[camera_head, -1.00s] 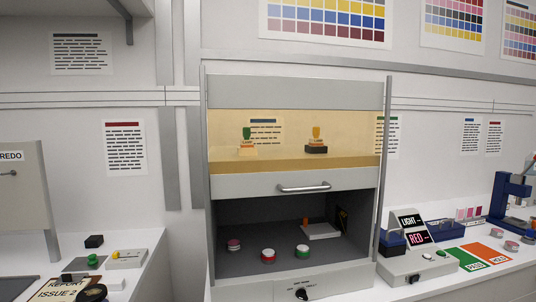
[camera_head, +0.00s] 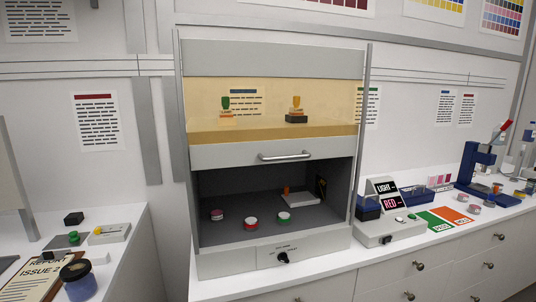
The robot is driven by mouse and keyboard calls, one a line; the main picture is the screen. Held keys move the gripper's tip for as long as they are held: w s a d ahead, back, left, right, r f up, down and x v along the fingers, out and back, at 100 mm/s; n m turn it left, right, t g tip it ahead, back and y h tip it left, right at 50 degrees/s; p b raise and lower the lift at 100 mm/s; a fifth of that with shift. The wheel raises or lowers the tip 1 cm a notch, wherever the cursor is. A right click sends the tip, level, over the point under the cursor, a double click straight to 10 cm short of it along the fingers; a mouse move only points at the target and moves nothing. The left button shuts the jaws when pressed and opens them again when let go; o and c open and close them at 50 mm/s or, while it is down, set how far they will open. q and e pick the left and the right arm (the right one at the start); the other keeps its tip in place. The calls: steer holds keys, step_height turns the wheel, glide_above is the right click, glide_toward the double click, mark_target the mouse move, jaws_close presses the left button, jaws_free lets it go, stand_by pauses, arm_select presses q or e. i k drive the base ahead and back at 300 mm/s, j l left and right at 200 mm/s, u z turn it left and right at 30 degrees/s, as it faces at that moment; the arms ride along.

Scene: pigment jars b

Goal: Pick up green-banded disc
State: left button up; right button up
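The green-banded disc (camera_head: 284,217) lies on the dark floor of the hood cabinet (camera_head: 271,144), the rightmost of three small discs there. It has a pale top and a green side band. A red-banded disc (camera_head: 250,223) with a pale top lies just left of it, apart from it. A dark reddish disc (camera_head: 217,215) lies further left. Neither of my grippers shows in the head view.
The cabinet's yellow sash with its handle (camera_head: 286,156) is raised, leaving the lower front open. A pale block (camera_head: 298,198) stands behind the discs. The RED display box (camera_head: 388,215) stands right of the cabinet. A lidded jar (camera_head: 77,279) stands at lower left.

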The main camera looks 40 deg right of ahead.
mark_target(284, 217)
steer(key=l+z, duration=0.15)
steer(key=z, duration=0.25)
steer(key=l+z, duration=0.1)
steer(key=z, duration=0.25)
steer(key=i+l+z, duration=0.1)
steer(key=z, duration=0.3)
